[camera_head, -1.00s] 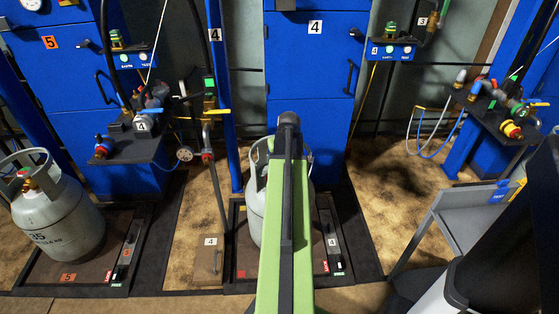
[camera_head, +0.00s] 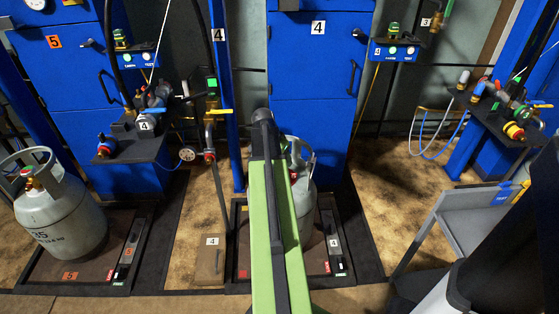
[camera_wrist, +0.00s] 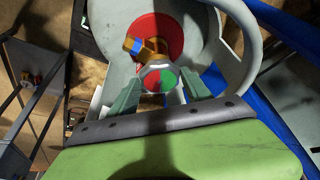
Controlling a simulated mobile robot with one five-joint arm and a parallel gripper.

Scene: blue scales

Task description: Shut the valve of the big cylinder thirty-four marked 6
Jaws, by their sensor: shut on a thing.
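In the wrist view, a grey cylinder (camera_wrist: 205,45) with a round collar handle stands below my gripper (camera_wrist: 160,82). On its top is a red disc (camera_wrist: 172,30) with a brass valve (camera_wrist: 145,47). The valve's round knob (camera_wrist: 158,78), with green and red on its face, sits between my two green-grey fingers, which are shut on it. In the head view, the cylinder (camera_head: 306,205) stands on a scale marked 4 (camera_head: 350,225), partly behind my green arm. My gripper is hidden there. No 34 or 6 can be read on the cylinder.
Another grey cylinder marked 35 (camera_head: 62,222) stands on the scale marked 5 (camera_head: 75,262) at left. Blue cabinets (camera_head: 315,110) line the back. A grey cart (camera_head: 455,225) stands at right. Bare brown floor (camera_head: 385,190) lies right of the scale.

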